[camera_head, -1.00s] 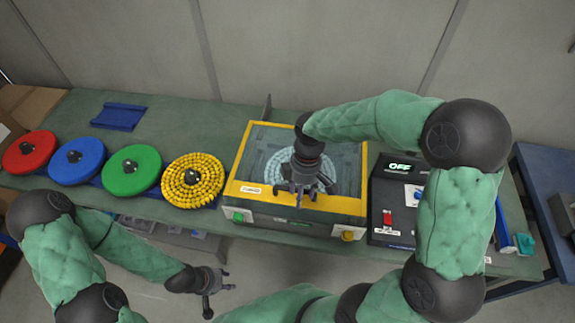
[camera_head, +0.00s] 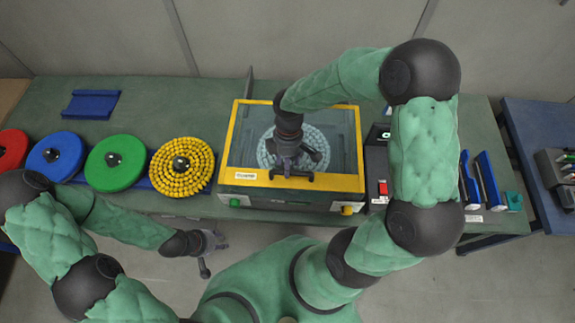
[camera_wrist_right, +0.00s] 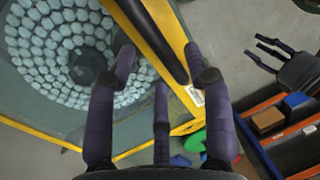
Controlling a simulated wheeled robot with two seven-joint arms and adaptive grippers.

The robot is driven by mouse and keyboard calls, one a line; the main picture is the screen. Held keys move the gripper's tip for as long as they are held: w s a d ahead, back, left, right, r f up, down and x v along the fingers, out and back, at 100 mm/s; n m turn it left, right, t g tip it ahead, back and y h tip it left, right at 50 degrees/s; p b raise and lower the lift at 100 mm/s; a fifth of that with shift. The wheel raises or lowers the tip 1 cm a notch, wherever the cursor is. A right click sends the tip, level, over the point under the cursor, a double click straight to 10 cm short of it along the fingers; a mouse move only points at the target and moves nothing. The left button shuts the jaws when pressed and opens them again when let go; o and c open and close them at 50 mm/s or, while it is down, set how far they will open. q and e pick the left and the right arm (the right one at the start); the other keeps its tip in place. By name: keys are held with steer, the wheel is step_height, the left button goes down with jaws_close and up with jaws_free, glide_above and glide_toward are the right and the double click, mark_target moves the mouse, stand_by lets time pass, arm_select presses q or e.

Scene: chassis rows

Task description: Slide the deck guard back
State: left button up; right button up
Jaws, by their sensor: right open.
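The deck guard (camera_head: 335,184) is a clear panel in a yellow frame, lying over the machine's deck. A pale bristle disc (camera_head: 315,140) shows through it. My right gripper (camera_head: 288,174) is above the guard's front edge, fingers pointing down. In the right wrist view, its open fingers (camera_wrist_right: 157,62) stand around or just above a black bar (camera_wrist_right: 155,35) along the yellow frame (camera_wrist_right: 135,22); I cannot tell if they touch it. My left gripper (camera_head: 208,254) hangs empty in front of the bench, fingers apart; it also shows in the right wrist view (camera_wrist_right: 268,55).
Red (camera_head: 12,148), blue (camera_head: 42,165), green (camera_head: 100,175) and yellow (camera_head: 168,186) discs line the bench left of the machine. A control box with a red switch (camera_head: 383,188) stands right of it, partly behind my right arm. Blue racks (camera_head: 487,180) are farther right.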

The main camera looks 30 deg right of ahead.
steer(key=shift+s+f, duration=0.25)
steer(key=shift+f, duration=0.55)
steer(key=shift+w+a+f, duration=0.1)
steer(key=shift+f, duration=0.15)
